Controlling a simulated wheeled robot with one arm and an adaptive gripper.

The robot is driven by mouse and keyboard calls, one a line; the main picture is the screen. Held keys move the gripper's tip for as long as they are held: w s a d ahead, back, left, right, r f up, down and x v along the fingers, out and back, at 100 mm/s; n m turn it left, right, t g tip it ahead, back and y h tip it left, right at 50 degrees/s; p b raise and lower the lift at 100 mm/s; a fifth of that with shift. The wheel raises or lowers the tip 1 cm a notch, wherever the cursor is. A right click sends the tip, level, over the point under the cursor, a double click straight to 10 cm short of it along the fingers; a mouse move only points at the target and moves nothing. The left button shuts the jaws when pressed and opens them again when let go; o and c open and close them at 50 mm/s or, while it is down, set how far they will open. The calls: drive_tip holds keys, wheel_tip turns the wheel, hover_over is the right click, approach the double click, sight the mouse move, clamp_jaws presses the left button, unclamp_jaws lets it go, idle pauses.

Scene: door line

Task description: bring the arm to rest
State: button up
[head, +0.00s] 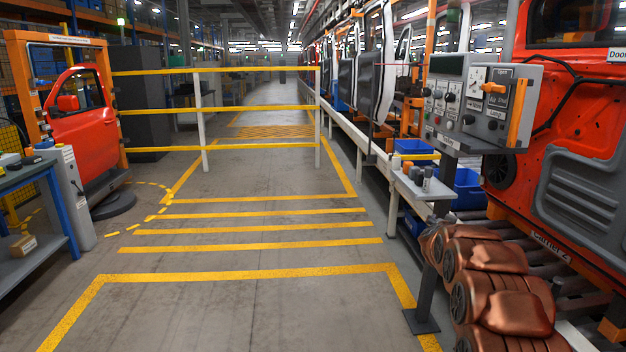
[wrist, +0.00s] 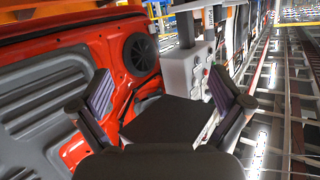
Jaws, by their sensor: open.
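My gripper (wrist: 161,85) shows in the wrist view, with its two dark fingers spread wide apart. The gap between the fingers is empty. Behind it on the left is the red car door (wrist: 90,45) with a grey inner panel and a round black speaker. A light grey control box (wrist: 192,72) shows beyond the gap. The wrist picture looks upside down, with ceiling lamps low on the right. I cannot make out the gripper in the head view.
In the head view, a control panel (head: 478,103) with switches stands beside a red door (head: 575,130) on the right. A yellow-railed barrier (head: 215,110) crosses the aisle. A red door (head: 82,120) in an orange frame and a bench (head: 28,178) stand left. The marked floor (head: 240,312) is clear.

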drive_tip(key=s+a+r+n+y+p, duration=0.1)
drive_tip(key=s+a+r+n+y, duration=0.15)
drive_tip(key=a, duration=0.45)
drive_tip(key=s+a+r+n+y+p, duration=0.1)
drive_tip(key=s+a+r+y, duration=0.2)
drive_tip(key=a, duration=0.4)
drive_tip(key=s+a+n+g+y+p, duration=0.1)
drive_tip(key=s+a+n+g+y, duration=0.15)
drive_tip(key=s+a, duration=0.5)
drive_tip(key=s+a+n+g+y, duration=0.1)
drive_tip(key=s+a+g+y, duration=0.2)
drive_tip(key=s, duration=0.8)
drive_tip(key=s+f+n+g+h+p, duration=0.1)
drive_tip(key=s+g, duration=0.8)
drive_tip(key=s, duration=3.4)
wheel_tip(320, 180, down, 2)
drive_tip(key=shift+d+h+p, duration=0.2)
drive_tip(key=shift+h+p, duration=0.85)
drive_tip(key=shift+h, duration=0.05)
